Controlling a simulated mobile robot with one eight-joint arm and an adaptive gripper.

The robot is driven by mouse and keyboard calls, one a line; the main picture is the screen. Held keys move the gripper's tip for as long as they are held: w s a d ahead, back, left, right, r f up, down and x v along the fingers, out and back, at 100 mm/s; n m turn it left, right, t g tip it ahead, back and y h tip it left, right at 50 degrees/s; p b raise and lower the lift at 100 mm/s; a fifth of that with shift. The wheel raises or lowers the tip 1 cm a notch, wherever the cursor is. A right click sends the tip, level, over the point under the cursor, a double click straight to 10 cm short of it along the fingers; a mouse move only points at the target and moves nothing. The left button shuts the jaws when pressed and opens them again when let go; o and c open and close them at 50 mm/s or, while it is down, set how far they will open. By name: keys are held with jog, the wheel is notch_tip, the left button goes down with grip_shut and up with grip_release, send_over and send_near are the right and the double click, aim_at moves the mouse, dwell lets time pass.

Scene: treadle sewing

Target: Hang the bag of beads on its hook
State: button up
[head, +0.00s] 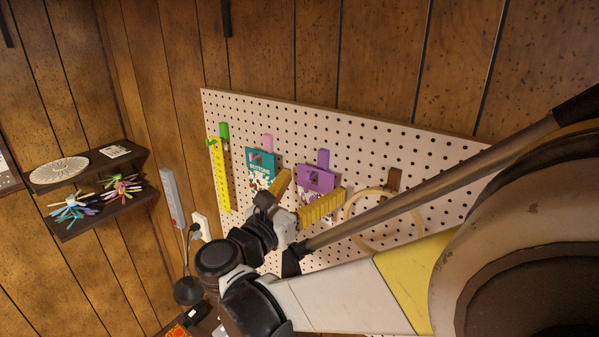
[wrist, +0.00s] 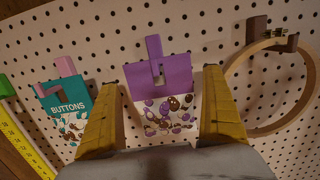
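The bag of beads (wrist: 159,112) has a purple header and a clear lower part with purple and brown pieces. In the wrist view it lies against the pegboard, its header at the purple hook (wrist: 154,48), whose tip shows at the header's slot. The bag also shows in the head view (head: 314,176). My gripper (head: 305,192) is open in front of the board. Its yellow fingers stand on either side of the bag, with visible gaps.
The white pegboard (head: 390,150) also holds a teal buttons bag (wrist: 68,105) on a pink hook, a yellow ruler (head: 219,174) on a green hook, and a wooden hoop (wrist: 232,66) on a brown hook at right. A dark shelf (head: 98,207) is at far left.

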jog(key=v, duration=0.7)
jog(key=shift+s+a, duration=0.2)
dwell(0.8)
